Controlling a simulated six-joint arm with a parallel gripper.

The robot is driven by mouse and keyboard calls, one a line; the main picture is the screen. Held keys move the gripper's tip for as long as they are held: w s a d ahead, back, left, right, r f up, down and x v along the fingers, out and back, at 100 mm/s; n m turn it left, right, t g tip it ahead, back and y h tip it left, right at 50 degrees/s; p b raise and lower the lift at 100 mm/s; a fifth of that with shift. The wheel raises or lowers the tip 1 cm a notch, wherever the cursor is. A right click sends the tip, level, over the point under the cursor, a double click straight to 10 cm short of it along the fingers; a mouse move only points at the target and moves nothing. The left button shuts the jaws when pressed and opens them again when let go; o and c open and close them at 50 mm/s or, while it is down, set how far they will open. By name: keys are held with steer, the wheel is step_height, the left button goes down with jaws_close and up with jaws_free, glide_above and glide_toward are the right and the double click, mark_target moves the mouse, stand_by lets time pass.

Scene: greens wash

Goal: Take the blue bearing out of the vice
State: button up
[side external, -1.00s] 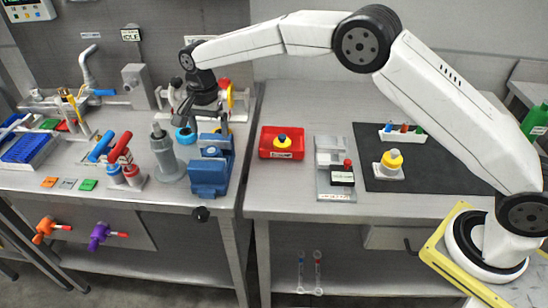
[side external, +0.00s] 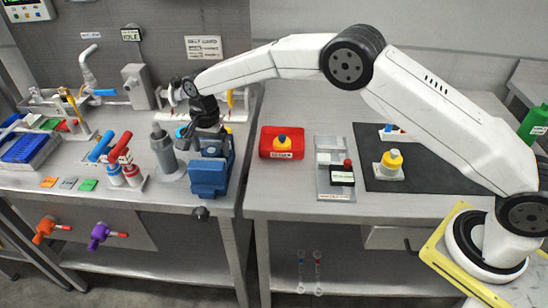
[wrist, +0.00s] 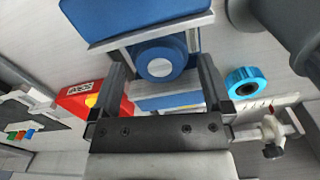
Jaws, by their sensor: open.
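The blue bearing (wrist: 143,60), a ring with a pale centre, sits in the blue vice (side external: 208,178). The vice also shows in the wrist view (wrist: 110,12), with grey jaw faces beside the ring. My gripper (wrist: 164,68) is open, with one finger on each side of the bearing in the wrist view. I cannot tell whether the fingers touch it. In the side view my gripper (side external: 203,143) is low over the vice and largely hides the bearing.
A lighter blue ring (wrist: 238,77) lies beside the vice. A grey cylinder (side external: 163,152) stands left of it. A red tray (side external: 269,151) with a yellow-topped piece is to the right, then a grey fixture (side external: 323,186) and a dark mat (side external: 440,178).

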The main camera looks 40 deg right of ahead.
mark_target(211, 151)
steer(key=shift+f, duration=0.9)
jaws_close()
steer(key=shift+a+r, duration=0.1)
stand_by(0.4)
steer(key=shift+r, duration=1.25)
steer(key=shift+r, duration=0.35)
steer(key=shift+r, duration=0.7)
steer(key=shift+r, duration=0.35)
